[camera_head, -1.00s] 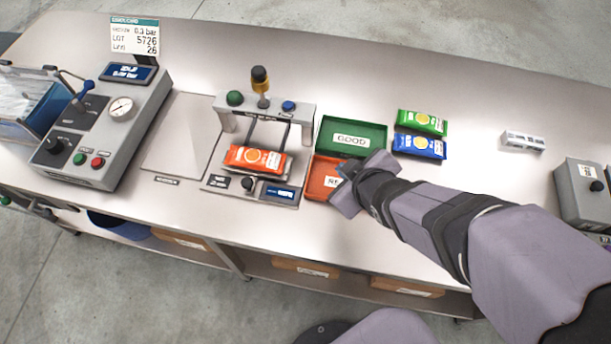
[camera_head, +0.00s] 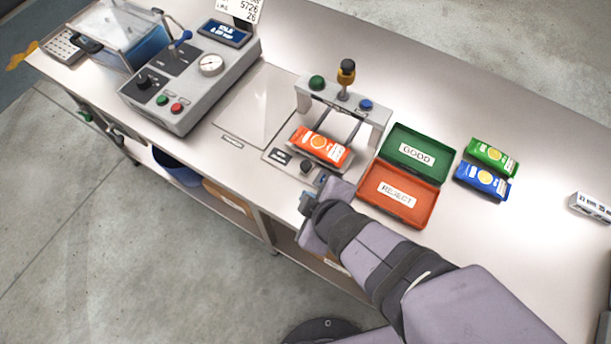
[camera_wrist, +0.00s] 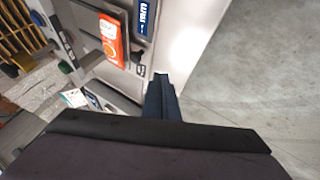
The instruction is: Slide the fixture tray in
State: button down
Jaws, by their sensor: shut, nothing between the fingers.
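The small test fixture (camera_head: 376,116) stands mid-bench, with a green knob, a yellow-black lamp and a blue button on its bridge. Two rails run forward from under the bridge. The fixture tray (camera_head: 348,162) sits at the front of these rails, out from under the bridge, with an orange packet (camera_head: 323,147) on top hiding most of it. The packet also shows in the wrist view (camera_wrist: 109,38). My gripper (camera_head: 312,203) is shut and empty at the bench's front edge, in front of the fixture and apart from the tray. Its dark fingers show in the wrist view (camera_wrist: 160,88).
A green GOOD tray (camera_head: 440,172) and an orange REJECT tray (camera_head: 421,216) lie right of the fixture. Green (camera_head: 492,157) and blue (camera_head: 483,181) packets lie beyond. A grey gauge machine (camera_head: 190,90) stands left. Bare bench lies behind the fixture.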

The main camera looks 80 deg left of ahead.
aim_at(305, 170)
jog(key=b+x, duration=0.2)
jog(key=x, duration=0.6)
jog(key=shift+f, duration=0.25)
jog(key=shift+w+a+r+p, duration=0.35)
jog(key=shift+a+r+p, duration=0.15)
jog(key=shift+p, duration=0.2)
jog(key=shift+w+a+f+p, duration=0.1)
jog(key=shift+w+a+p, duration=0.25)
jog(key=shift+a+p, duration=0.2)
jog(key=shift+w+a+f+p, duration=0.1)
jog(key=shift+w+a+p, duration=0.25)
jog(key=shift+a+p, duration=0.25)
jog(key=shift+w+a+r+p, duration=0.3)
jog(key=shift+w+a+p, duration=0.2)
jog(key=shift+p, duration=0.5)
jog(key=w+a+p, duration=0.6)
jog(key=p, duration=0.4)
jog(key=shift+w+a+p, duration=0.1)
jog(key=shift+a+p, duration=0.05)
jog(key=shift+p, duration=0.15)
jog(key=shift+w+a+f+p, duration=0.2)
jog(key=shift+w+a+p, duration=0.25)
jog(key=shift+w+p, duration=0.15)
jog(key=shift+w, duration=0.1)
